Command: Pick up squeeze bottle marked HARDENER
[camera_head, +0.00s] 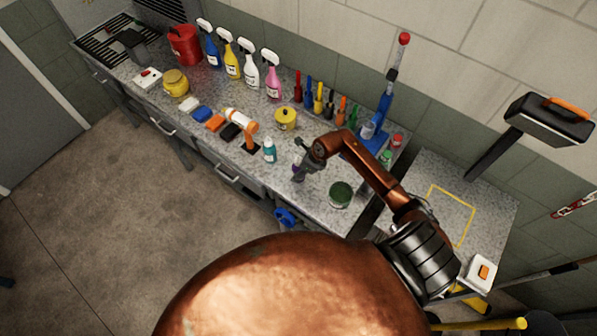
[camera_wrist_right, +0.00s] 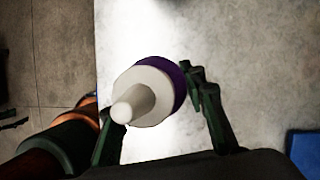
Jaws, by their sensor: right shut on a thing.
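A small squeeze bottle with a white nozzle and purple body (camera_wrist_right: 178,84) is between the fingers of my right gripper (camera_wrist_right: 152,98) in the right wrist view. The right gripper is shut on it. In the head view my right gripper (camera_head: 301,166) is low over the grey worktop's front part, with a bit of the purple bottle (camera_head: 296,173) showing below it. No marking on the bottle can be read. A teal bottle with a white cap (camera_head: 269,151) stands to the left. My left gripper is not in view.
A blue press (camera_head: 378,133) stands right of the gripper.

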